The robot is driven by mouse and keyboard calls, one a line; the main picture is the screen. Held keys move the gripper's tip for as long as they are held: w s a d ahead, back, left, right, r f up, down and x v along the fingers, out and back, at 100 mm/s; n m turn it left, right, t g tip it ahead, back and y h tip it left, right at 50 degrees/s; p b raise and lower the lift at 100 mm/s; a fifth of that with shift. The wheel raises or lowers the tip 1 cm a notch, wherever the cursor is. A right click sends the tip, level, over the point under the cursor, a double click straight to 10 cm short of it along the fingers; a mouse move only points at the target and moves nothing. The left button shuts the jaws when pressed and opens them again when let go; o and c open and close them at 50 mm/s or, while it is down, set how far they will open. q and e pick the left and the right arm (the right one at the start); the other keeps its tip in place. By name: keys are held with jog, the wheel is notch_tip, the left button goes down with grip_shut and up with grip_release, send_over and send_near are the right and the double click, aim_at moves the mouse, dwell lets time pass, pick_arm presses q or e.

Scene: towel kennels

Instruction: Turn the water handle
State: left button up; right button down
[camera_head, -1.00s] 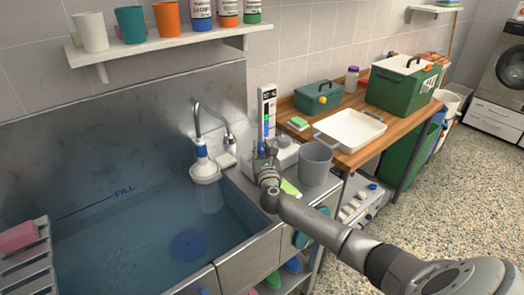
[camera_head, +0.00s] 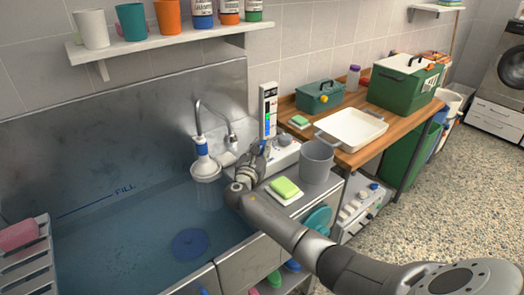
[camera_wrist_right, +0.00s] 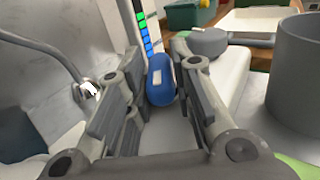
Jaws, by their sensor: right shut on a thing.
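My right gripper (camera_head: 254,152) is beside the faucet, at the left end of a white box with a grey knob (camera_head: 285,140). In the right wrist view, a blue handle with a pale mark (camera_wrist_right: 160,80) stands between the fingers of my right gripper (camera_wrist_right: 155,90), which is shut on it. In the head view the gripper mostly hides the handle. The metal faucet (camera_head: 213,117) arches over the filled basin, with a white and blue shower head (camera_head: 205,165) hanging from it. My left gripper is not in view.
A grey bucket (camera_head: 316,162) stands close to the right of my arm. A green sponge (camera_head: 285,187) lies in front of it. A gauge with coloured bars (camera_head: 268,112) rises behind the white box. A white tray (camera_head: 351,129) sits on the wooden bench.

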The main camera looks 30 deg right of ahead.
jog(key=shift+m+g+h, duration=0.5)
jog(key=shift+g+h, duration=0.1)
jog(key=shift+g, duration=0.2)
jog(key=c, duration=1.3)
grip_release()
jog(key=v, duration=1.2)
